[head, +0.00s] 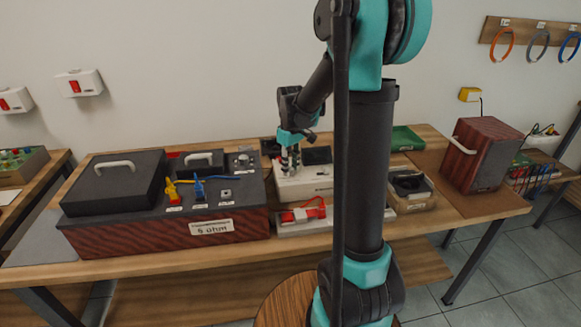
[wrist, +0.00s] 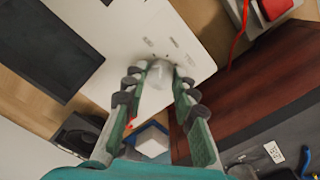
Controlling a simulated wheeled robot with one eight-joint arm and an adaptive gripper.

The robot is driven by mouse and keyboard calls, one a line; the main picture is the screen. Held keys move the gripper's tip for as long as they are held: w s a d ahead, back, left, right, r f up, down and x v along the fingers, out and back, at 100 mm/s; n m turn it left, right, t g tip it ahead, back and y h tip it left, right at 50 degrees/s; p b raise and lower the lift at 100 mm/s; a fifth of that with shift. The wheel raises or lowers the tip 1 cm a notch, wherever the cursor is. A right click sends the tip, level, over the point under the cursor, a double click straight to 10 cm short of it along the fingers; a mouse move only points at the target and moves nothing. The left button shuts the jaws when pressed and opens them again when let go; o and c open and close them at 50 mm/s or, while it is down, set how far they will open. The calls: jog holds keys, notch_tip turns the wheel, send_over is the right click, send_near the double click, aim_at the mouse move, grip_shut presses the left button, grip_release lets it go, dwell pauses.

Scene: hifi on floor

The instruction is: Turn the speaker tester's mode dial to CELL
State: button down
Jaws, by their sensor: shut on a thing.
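The speaker tester (head: 309,190) is a white box on the bench, in the middle of the head view. Its white top (wrist: 110,30) fills the upper middle of the wrist view, with small printed marks near the dial. My gripper (head: 290,172) points down onto the top of the tester. In the wrist view my gripper (wrist: 160,71) has its two fingers on either side of a pale round mode dial (wrist: 158,76) and is shut on it. The lettering is too small to read, so I cannot tell which mode the dial points to.
A red-leaded meter (head: 303,214) lies in front. A tray (head: 413,197) and a wooden speaker (head: 484,155) stand to the right.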

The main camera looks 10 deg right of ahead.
aim_at(291, 169)
jog(key=m, duration=1.2)
jog(key=shift+m, duration=0.4)
dwell(0.3)
jog(key=c, duration=1.2)
grip_release()
jog(key=shift+r, duration=0.1)
notch_tip(291, 169, up, 12)
